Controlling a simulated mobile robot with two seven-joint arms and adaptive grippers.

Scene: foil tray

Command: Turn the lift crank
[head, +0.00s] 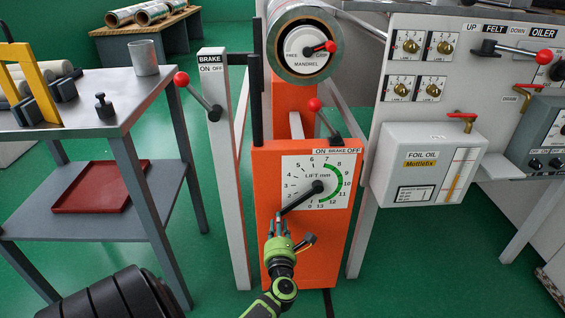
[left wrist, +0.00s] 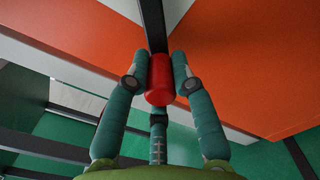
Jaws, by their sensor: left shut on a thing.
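The lift crank (head: 299,199) is a dark arm on the round hub of the LIFT mm dial (head: 293,173), on the front of an orange column. The crank points down and left, toward the low end of the scale. My left gripper (head: 277,224) is at its outer end, below and left of the hub. In the left wrist view, its teal fingers are shut on the red crank knob (left wrist: 160,82), with the dark crank arm (left wrist: 153,25) running upward from it. My right gripper is not in view.
A brake lever with a red knob (head: 314,104) stands just above the dial. Another red-knobbed brake lever (head: 181,79) is on the grey post at left. A foil oil box (head: 400,150) is at right. A metal table (head: 110,95) with a red tray (head: 92,187) below stands left.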

